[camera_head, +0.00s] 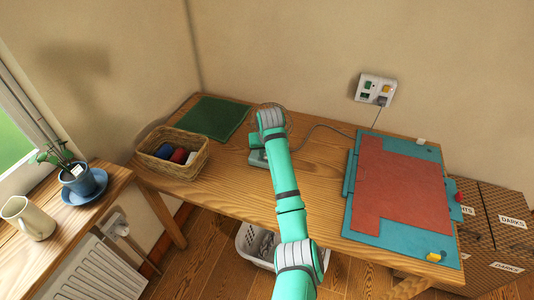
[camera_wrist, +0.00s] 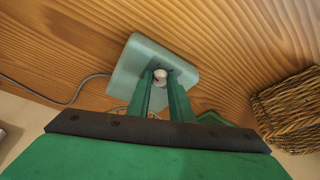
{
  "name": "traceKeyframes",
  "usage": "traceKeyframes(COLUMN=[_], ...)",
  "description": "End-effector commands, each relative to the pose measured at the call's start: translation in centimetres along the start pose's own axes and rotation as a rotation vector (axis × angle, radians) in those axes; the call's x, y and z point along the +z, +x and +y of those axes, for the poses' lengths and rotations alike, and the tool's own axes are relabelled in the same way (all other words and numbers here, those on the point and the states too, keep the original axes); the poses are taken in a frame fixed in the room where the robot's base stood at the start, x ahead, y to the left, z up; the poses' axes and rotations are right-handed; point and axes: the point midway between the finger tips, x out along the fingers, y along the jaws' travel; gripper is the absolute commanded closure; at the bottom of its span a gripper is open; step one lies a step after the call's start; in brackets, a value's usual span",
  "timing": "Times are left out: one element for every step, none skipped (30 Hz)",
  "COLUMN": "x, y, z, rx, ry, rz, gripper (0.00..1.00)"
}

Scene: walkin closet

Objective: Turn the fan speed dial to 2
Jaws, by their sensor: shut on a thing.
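The fan's pale grey-green base (camera_wrist: 133,62) sits on the wooden table in the wrist view. A small whitish round dial (camera_wrist: 159,74) is on top of it. My gripper (camera_wrist: 161,78) reaches over the base with its two green fingers on either side of the dial, shut on it. The dial's number marks cannot be read. In the head view, part of the base (camera_head: 257,158) shows beside my arm. My arm hides the dial and most of the fan there.
A wicker basket (camera_head: 174,168) with balls of yarn stands left of the base, a green mat (camera_head: 212,118) behind it. A grey cord runs to the wall socket (camera_head: 376,90). A teal board with a red sheet (camera_head: 400,185) lies at the right. Table between is clear.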

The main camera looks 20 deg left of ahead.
Motion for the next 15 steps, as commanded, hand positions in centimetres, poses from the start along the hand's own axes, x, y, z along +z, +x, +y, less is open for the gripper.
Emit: traceKeyframes(x=[-0.12,-0.11,-0.1,-0.1,-0.1,-0.12,-0.14,-0.14,-0.14,-0.15,-0.16,-0.15,-0.15,-0.15,-0.15], y=[-0.08,-0.08,-0.08,-0.08,-0.08,-0.09,-0.09,-0.09,-0.1,-0.1,-0.1,-0.09,-0.08,-0.07,-0.07], z=[-0.24,-0.25,-0.25,-0.25,-0.21,-0.22,-0.22,-0.19,-0.19,-0.22,-0.22,-0.22,-0.2,-0.21,-0.18], rx=[0.014,0.024,0.038,0.047,0.058,0.07,0.08,0.089,0.101,0.109,0.117,0.127,0.135,0.14,0.149], ry=[0.036,0.061,0.094,0.118,0.141,0.172,0.195,0.217,0.245,0.265,0.284,0.308,0.325,0.341,0.362], rz=[0.004,0.003,0.003,0.003,0.003,0.004,0.004,0.004,0.004,0.004,0.003,0.003,0.003,0.003,0.003], gripper=[1.0,1.0,1.0,1.0,1.0,1.0,1.0,1.0,1.0,1.0,1.0,1.0,1.0,1.0,1.0])
